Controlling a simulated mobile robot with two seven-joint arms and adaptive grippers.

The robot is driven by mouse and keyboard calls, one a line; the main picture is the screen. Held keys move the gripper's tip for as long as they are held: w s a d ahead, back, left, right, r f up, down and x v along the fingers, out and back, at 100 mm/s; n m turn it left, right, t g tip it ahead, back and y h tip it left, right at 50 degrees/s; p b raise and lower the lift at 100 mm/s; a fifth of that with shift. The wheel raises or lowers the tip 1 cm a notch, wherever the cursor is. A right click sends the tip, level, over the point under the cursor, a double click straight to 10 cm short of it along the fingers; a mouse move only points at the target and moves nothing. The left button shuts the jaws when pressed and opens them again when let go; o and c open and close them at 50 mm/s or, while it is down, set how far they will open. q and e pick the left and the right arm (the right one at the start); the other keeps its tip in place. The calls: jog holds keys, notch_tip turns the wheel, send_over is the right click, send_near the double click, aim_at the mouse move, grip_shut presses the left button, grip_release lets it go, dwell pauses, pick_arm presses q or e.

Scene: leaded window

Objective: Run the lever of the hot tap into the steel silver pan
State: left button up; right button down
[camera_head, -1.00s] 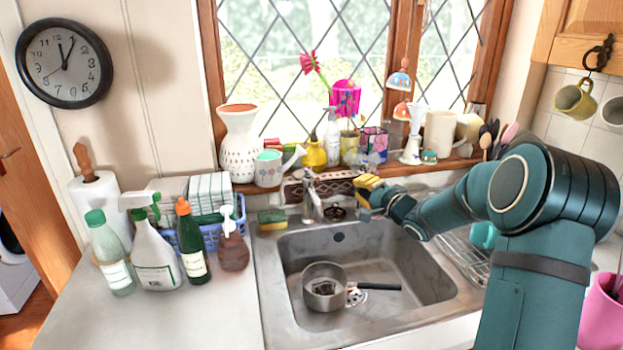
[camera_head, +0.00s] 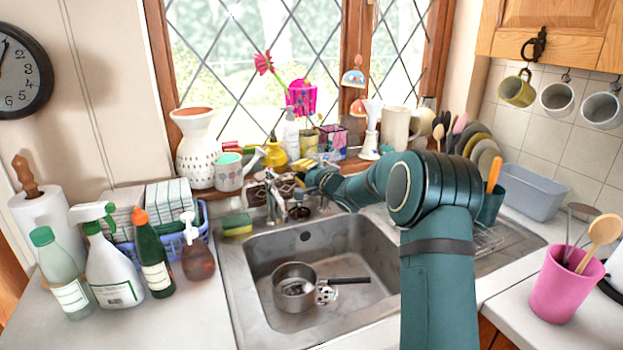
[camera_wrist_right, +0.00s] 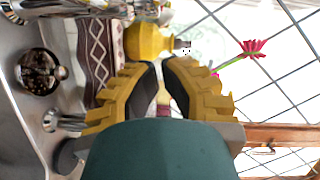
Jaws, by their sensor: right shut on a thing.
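The steel silver pan (camera_head: 289,290) sits in the sink, its dark handle pointing right. A chrome tap (camera_head: 270,200) stands at the sink's back edge; I cannot make out which lever is the hot one. In the right wrist view, chrome tap parts (camera_wrist_right: 60,121) show at left, apart from the fingers. My right gripper (camera_head: 303,165) is behind the sink, to the right of the tap and near the windowsill. In the right wrist view its yellow fingers (camera_wrist_right: 161,64) are close together on something thin that I cannot identify. My left gripper is not in view.
The sink (camera_head: 237,290) has free room around the pan. A yellow bottle (camera_wrist_right: 148,41) is just beyond the right fingertips. A sponge (camera_head: 236,224) lies left of the tap. Several bottles stand on the left counter, and a pink pot (camera_head: 562,290) stands at right.

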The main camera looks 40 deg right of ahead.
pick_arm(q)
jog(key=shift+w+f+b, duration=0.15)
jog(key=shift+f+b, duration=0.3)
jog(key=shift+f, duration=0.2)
pick_arm(e)
jog(key=shift+w+a+f, duration=0.1)
jog(key=shift+a+f, duration=0.05)
jog(key=shift+a, duration=0.7)
jog(key=shift+w+a+f, duration=0.1)
jog(key=shift+a+f, duration=0.05)
jog(key=shift+a, duration=0.65)
jog(key=shift+s, duration=0.1)
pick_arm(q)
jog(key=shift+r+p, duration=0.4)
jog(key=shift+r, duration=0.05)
pick_arm(e)
jog(key=shift+a, duration=0.7)
